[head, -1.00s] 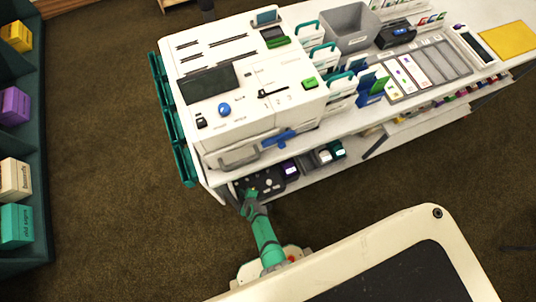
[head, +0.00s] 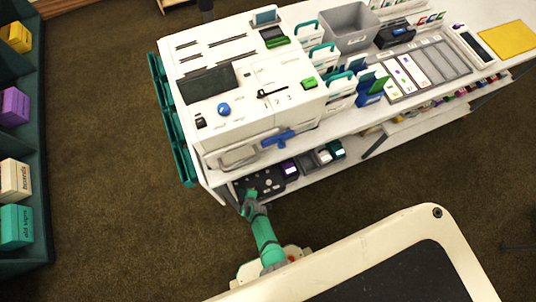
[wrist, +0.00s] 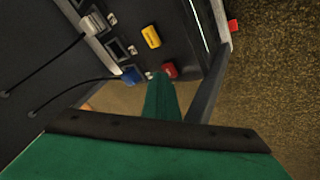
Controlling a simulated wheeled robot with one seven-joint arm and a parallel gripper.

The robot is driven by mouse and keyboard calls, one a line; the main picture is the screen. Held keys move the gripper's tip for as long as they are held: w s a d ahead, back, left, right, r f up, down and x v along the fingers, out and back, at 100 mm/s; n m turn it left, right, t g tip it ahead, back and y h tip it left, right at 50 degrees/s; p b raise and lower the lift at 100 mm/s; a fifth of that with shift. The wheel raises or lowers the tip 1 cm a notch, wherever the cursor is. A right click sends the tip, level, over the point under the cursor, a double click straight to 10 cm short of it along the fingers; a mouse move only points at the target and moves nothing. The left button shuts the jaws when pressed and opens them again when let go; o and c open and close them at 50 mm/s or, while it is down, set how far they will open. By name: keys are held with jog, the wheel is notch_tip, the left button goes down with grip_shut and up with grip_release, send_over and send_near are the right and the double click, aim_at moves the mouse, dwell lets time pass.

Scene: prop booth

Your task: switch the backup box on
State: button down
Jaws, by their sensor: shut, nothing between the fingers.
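The backup box seems to be the black box (head: 262,181) on the lower shelf under the white machine in the head view. In the wrist view its dark face (wrist: 185,35) carries a yellow part (wrist: 151,36), a red part (wrist: 169,70), and a grey plug (wrist: 95,22) and a blue plug (wrist: 130,75) on black cables. My gripper (head: 250,196) is at the box's front edge. In the wrist view my gripper (wrist: 161,78) is shut and empty, its green tip right beside the red part. I cannot tell whether they touch, nor the switch's position.
The white counter (head: 215,163) overhangs the shelf. A purple-and-white box (head: 289,168) and other small boxes stand to the right on the shelf. A pale shelf edge or post (wrist: 220,20) runs beside the dark face. Open carpet (head: 130,240) lies to the left.

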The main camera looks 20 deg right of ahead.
jog(key=shift+w+f, duration=0.1)
jog(key=shift+f, duration=0.25)
jog(key=shift+a, duration=0.1)
jog(key=shift+s+d, duration=0.2)
jog(key=shift+s+d+r, duration=0.1)
jog(key=shift+r, duration=0.25)
